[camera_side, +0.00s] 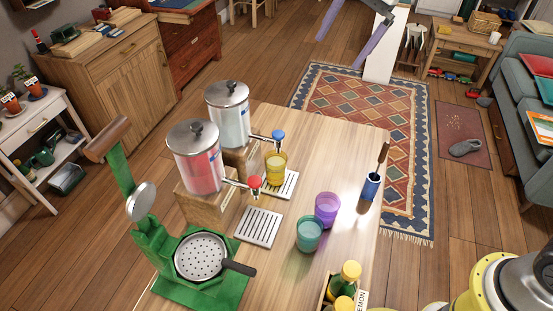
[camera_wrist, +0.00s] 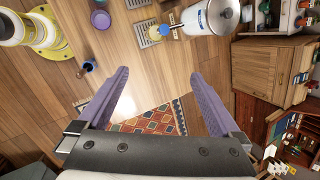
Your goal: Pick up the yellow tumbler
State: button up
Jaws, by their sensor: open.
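The yellow tumbler (camera_side: 276,167) stands upright on the rear drip tray (camera_side: 285,186), close to the blue-handled tap (camera_side: 278,135) of the rear dispenser. In the wrist view the yellow tumbler (camera_wrist: 154,33) is small, near the top edge and partly beside the blue tap handle. My gripper (camera_side: 340,50) is at the top of the side view, well beyond the table's far edge, open and empty. In the wrist view my gripper (camera_wrist: 160,73) has its two purple fingers wide apart with nothing between them.
A purple tumbler (camera_side: 326,209), a teal tumbler (camera_side: 309,234) and a blue brush holder (camera_side: 370,187) stand to the right. Two dispensers (camera_side: 228,115) (camera_side: 196,158) flank the left. A green press (camera_side: 200,262) is in front. The table's far right (camera_side: 350,140) is clear.

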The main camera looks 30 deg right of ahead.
jog(key=w+a+f+g, duration=0.1)
jog(key=w+a+f, duration=0.25)
jog(key=f, duration=0.35)
jog(key=w+a+f+g, duration=0.1)
jog(key=w+a+f, duration=0.1)
jog(key=w+f, duration=0.35)
jog(key=g, duration=0.2)
send_near(276, 168)
jog(key=w+d+r, duration=0.1)
jog(key=w+d, duration=0.2)
jog(key=w, duration=0.1)
jog(key=shift+m, duration=0.3)
jog(key=x, duration=0.9)
jog(key=shift+s, duration=0.25)
jog(key=shift+x, duration=3.05)
